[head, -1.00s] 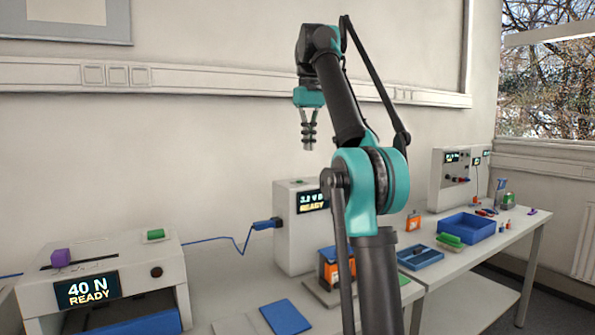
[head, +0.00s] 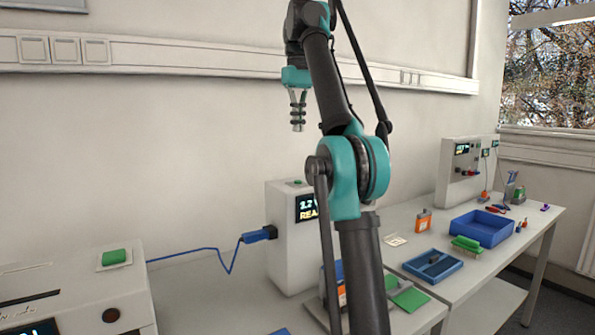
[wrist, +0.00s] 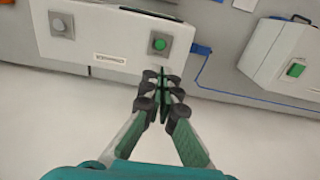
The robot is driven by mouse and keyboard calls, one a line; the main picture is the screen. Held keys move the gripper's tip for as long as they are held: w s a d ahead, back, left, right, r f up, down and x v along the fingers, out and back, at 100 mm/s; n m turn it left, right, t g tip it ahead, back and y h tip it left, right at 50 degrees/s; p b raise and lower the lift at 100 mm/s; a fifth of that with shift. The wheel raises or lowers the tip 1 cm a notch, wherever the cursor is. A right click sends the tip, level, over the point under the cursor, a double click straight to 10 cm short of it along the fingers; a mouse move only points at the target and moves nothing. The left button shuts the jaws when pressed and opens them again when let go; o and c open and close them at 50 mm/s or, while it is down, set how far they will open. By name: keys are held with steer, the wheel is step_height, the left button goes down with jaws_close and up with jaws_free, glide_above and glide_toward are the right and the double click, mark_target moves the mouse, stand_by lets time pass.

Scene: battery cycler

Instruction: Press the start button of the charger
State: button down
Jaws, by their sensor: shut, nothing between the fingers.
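The charger (head: 290,245) is a tall white box with a lit display, partly hidden behind my arm. Its green start button (head: 295,183) is on top; in the wrist view the green button (wrist: 160,44) sits on a square pale plate. My gripper (head: 298,127) points down in front of the wall, above the charger's top in the picture. It is shut and empty. In the wrist view my fingertips (wrist: 163,80) appear just below the green button, with a visible gap to it. The display text is partly covered.
A grey button (wrist: 61,24) shares the charger's top. A blue plug (head: 258,235) and cable run left toward a white machine (head: 75,290) with its own green button (head: 114,257). A blue tray (head: 432,265) and blue bin (head: 482,229) stand to the right.

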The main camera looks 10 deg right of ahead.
mark_target(298, 181)
steer(key=shift+f, duration=0.1)
step_height(298, 181, down, 14)
steer(key=shift+r, duration=0.1)
stand_by(0.8)
steer(key=shift+f, duration=0.35)
steer(key=shift+s+f, duration=0.15)
steer(key=shift+f, duration=0.4)
step_height(298, 181, up, 14)
steer(key=shift+r, duration=0.25)
steer(key=shift+s, duration=0.1)
stand_by(0.8)
